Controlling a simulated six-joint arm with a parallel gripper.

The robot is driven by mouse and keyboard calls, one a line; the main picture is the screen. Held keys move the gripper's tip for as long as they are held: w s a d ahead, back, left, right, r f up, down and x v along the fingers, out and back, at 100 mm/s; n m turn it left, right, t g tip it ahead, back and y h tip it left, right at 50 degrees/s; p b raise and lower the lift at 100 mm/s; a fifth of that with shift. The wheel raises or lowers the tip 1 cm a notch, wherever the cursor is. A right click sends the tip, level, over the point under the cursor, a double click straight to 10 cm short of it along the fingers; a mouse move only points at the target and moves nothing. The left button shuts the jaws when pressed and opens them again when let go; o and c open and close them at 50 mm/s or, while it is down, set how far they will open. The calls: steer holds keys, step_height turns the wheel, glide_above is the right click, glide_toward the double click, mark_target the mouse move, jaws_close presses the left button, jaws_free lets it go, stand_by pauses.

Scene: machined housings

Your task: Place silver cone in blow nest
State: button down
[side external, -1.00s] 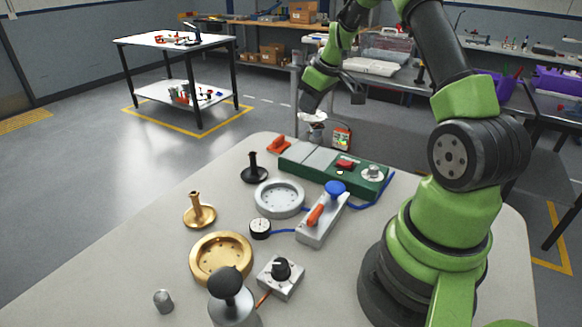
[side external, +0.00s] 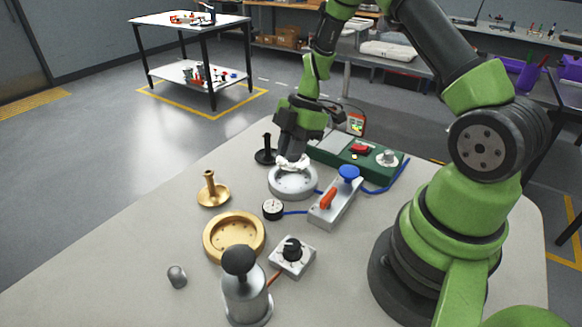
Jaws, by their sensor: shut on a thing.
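My gripper (side external: 291,156) points down over the round silver nest (side external: 292,187) near the middle of the table. It is shut on a pale silver piece, the silver cone (side external: 292,164), which shows only in part below the fingers. The cone overlaps the nest's far rim and opening in the picture; I cannot tell whether it touches the nest. The nest, which I take as the blow nest, is a shallow ring by a grey valve block (side external: 335,205) with an orange lever and blue knob.
A brass ring nest (side external: 234,237), a brass stemmed part (side external: 212,190), a black stemmed part (side external: 266,152) and a gauge (side external: 273,209) stand close by. A green box (side external: 350,158) lies behind. A small grey plug (side external: 177,277) and a black-knobbed cylinder (side external: 244,290) are in front.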

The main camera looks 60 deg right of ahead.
mark_target(290, 167)
steer(key=shift+f, duration=2.15)
steer(key=shift+f, duration=0.1)
steer(key=c, duration=1.1)
jaws_free()
